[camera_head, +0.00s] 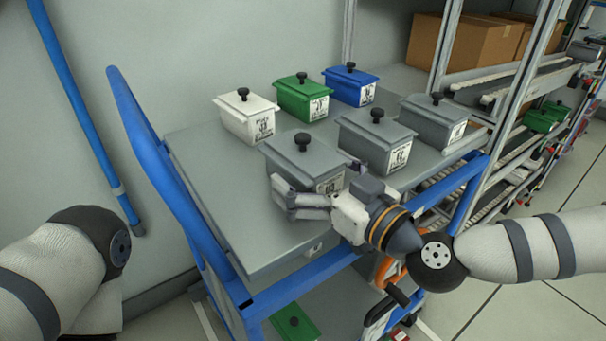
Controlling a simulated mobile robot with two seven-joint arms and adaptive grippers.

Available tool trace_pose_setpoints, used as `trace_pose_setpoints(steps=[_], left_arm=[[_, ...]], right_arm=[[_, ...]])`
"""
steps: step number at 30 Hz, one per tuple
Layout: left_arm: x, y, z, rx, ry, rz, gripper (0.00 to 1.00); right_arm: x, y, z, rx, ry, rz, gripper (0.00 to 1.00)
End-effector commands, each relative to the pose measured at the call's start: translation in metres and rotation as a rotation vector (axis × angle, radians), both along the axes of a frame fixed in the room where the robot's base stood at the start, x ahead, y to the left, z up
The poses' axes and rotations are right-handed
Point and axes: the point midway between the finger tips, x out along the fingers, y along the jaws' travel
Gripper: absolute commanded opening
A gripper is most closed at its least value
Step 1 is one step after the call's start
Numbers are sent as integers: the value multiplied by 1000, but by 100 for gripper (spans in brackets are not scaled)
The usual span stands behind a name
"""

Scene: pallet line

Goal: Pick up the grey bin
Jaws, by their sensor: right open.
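Three grey bins with black knobs stand on the cart's grey top. The nearest grey bin (302,158) is at the front, another grey bin (372,143) is to its right, and a third grey bin (436,114) is farther back right. My right gripper (280,197) is open, low in front of the nearest grey bin, and overlaps its lower front in the picture. I cannot tell whether it touches the bin. Nothing shows between its fingers. My left arm shows at the lower left, but its gripper is out of view.
A white bin (246,115), a green bin (302,97) and a blue bin (350,84) stand in the back row. The cart has a blue handle frame (160,165) on the left. A shelf with cardboard boxes (468,43) stands behind right. The cart top's front left is clear.

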Motion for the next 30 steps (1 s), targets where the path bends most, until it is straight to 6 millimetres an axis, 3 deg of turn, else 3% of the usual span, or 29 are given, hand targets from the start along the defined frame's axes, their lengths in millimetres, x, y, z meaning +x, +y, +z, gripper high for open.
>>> trace_pose_setpoints(steps=[5,6,17,25,30], left_arm=[[0,0,0,0,0,0,0],[0,0,0,0,0,0,0],[0,0,0,0,-1,0,0],[1,0,1,0,-3,0,0],[6,0,7,0,-20,1,0]], right_arm=[[0,1,0,0,0,0,100],[0,0,0,0,0,0,95],[0,0,0,0,0,0,14],[0,0,4,2,-5,0,13],[1,1,27,2,-13,1,13]])
